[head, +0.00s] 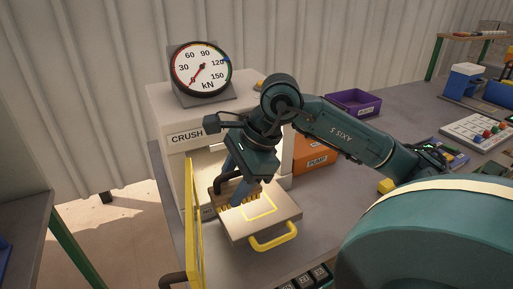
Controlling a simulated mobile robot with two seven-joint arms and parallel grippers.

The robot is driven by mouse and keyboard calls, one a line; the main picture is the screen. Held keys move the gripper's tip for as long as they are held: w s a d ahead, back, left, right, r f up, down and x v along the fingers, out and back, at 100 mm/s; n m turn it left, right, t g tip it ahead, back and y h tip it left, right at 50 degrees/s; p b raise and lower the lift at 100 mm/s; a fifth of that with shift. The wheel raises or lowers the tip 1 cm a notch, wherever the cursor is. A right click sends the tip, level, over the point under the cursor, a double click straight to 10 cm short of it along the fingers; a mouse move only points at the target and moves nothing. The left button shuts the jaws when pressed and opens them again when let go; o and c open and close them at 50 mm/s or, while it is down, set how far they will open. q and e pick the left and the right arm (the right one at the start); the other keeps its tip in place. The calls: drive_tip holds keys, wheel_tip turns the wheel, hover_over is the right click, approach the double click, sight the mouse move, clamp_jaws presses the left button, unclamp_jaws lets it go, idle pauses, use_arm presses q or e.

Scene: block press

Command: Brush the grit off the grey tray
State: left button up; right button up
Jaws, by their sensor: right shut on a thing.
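The grey tray (283,208) is out in front of the press, with a yellow handle (273,239) at its front and a yellow square outline on top. My right gripper (236,186) is over the tray's left part and is shut on a brush (224,208). The brush has a dark handle and tan bristles, which point down at the tray's left side. The gripper partly covers the brush. I cannot make out whether the bristles touch the tray. No grit is clear at this size. My left gripper is not in view.
The pale press (170,110) carries a dial gauge (201,70). Its yellow-edged door (193,225) stands open close left of the tray. An orange bin (315,158) and a purple bin (354,103) stand behind my right arm. A yellow block (387,186) lies near that arm.

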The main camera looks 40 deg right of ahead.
drive_tip(key=shift+r+p, duration=0.55)
drive_tip(key=shift+r, duration=0.75)
drive_tip(key=shift+f, duration=0.1)
